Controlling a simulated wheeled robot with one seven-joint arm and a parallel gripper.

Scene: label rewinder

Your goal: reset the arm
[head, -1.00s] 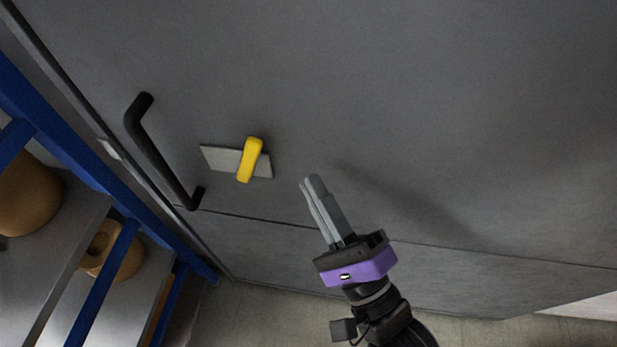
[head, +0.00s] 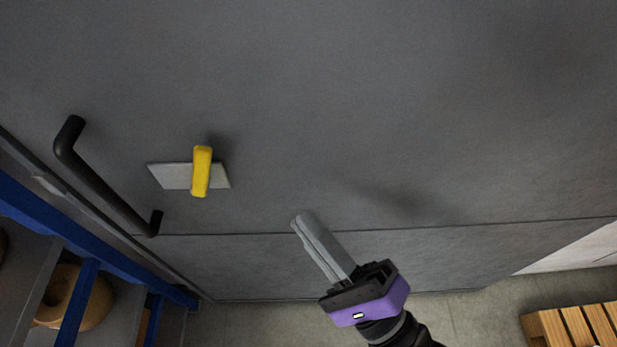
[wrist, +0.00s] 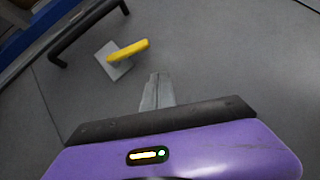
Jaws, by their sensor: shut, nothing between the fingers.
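My gripper (head: 300,220) is in the lower middle of the head view, in front of a large grey panel (head: 400,120). Its two fingers are shut together with nothing between them. In the wrist view the closed fingers (wrist: 157,90) point up toward the panel. A yellow handle (head: 202,171) on a light grey plate (head: 172,176) is on the panel, up and to the left of my fingertips and apart from them. The handle (wrist: 128,50) also shows in the wrist view, above and left of the fingers.
A black bar handle (head: 105,188) is at the panel's left side. A blue rack (head: 85,245) with a brown roll (head: 75,297) stands at lower left. A wooden pallet (head: 575,325) lies on the floor (head: 470,318) at lower right.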

